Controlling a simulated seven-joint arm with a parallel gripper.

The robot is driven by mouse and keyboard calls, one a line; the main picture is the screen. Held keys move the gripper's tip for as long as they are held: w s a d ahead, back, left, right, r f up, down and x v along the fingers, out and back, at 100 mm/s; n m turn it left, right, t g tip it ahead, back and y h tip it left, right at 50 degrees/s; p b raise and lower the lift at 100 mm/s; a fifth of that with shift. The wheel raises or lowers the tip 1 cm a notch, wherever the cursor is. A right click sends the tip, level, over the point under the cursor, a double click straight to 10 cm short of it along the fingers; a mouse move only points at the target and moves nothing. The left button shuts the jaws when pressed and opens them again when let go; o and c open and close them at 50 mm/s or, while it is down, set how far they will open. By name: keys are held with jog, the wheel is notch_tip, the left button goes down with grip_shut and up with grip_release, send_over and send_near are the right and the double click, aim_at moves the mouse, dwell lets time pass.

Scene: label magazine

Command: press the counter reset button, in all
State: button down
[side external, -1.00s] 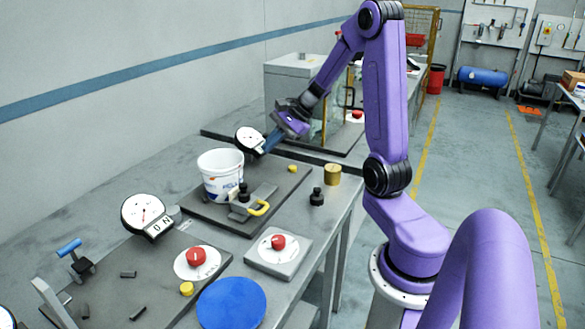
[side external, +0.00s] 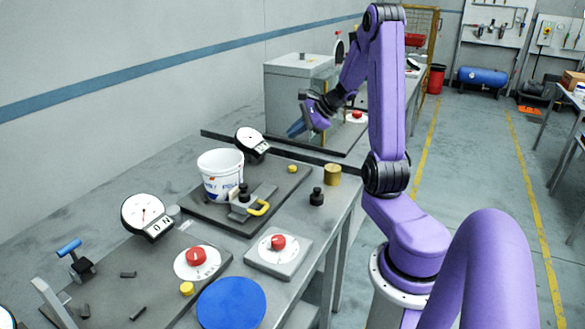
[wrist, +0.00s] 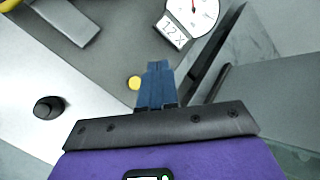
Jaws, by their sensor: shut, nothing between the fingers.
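A small round yellow button (side external: 292,168) sits on the dark base plate (side external: 236,220) of the middle station. In the wrist view a yellow button (wrist: 134,83) shows just left of my fingertips. A second yellow button (side external: 187,288) is on the front plate by a red knob. I cannot read any label naming a counter reset. A white dial (side external: 250,140) stands behind the middle plate; it also shows in the wrist view (wrist: 193,12) with a small marked plate below. My gripper (side external: 293,132) has its blue fingers shut and empty, raised above the back bench, apart from the button.
A white bucket (side external: 221,173), a clamp with a yellow handle (side external: 258,208), a black knob (side external: 317,196) and a brass cylinder (side external: 332,174) stand around the middle plate. A large grey box (side external: 295,90) stands behind my gripper.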

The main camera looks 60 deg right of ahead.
aim_at(295, 168)
jog(key=shift+f, duration=4.3)
jog(key=shift+f, duration=0.9)
jog(key=shift+r, duration=0.95)
jog(key=shift+r, duration=2.5)
